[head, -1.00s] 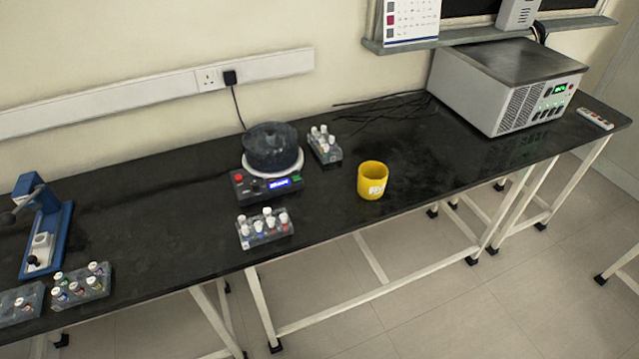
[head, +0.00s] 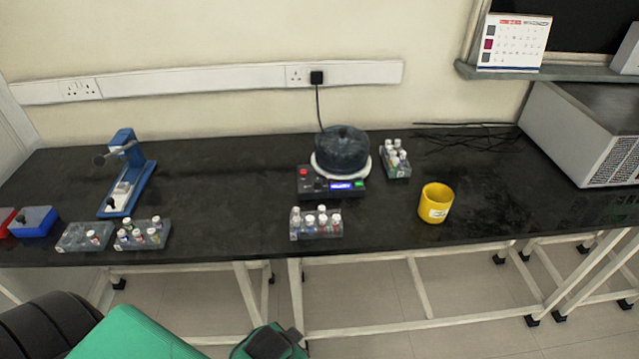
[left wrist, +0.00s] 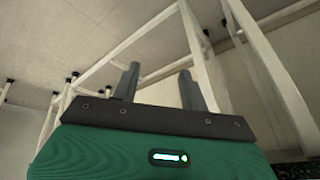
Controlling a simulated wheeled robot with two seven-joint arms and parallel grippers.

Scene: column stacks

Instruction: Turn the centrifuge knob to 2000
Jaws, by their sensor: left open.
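The centrifuge (head: 342,152) stands on the black bench, a dark round bowl on a pale ring. Its front panel has a red button (head: 304,172), a small dark knob (head: 321,183), a lit blue display (head: 343,186) and a green button. The knob's setting is too small to read. My left arm comes in at the bottom left, well below and in front of the bench. My left gripper (left wrist: 158,84) is open and empty in the left wrist view, with bench legs and floor beyond it. My right gripper is not in view.
A vial rack (head: 316,231) stands just in front of the centrifuge, another (head: 395,163) to its right. A yellow cup (head: 435,204) is further right. A blue device (head: 128,175) and more racks (head: 143,238) are left. Bare bench lies between them. The bench front edge is near.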

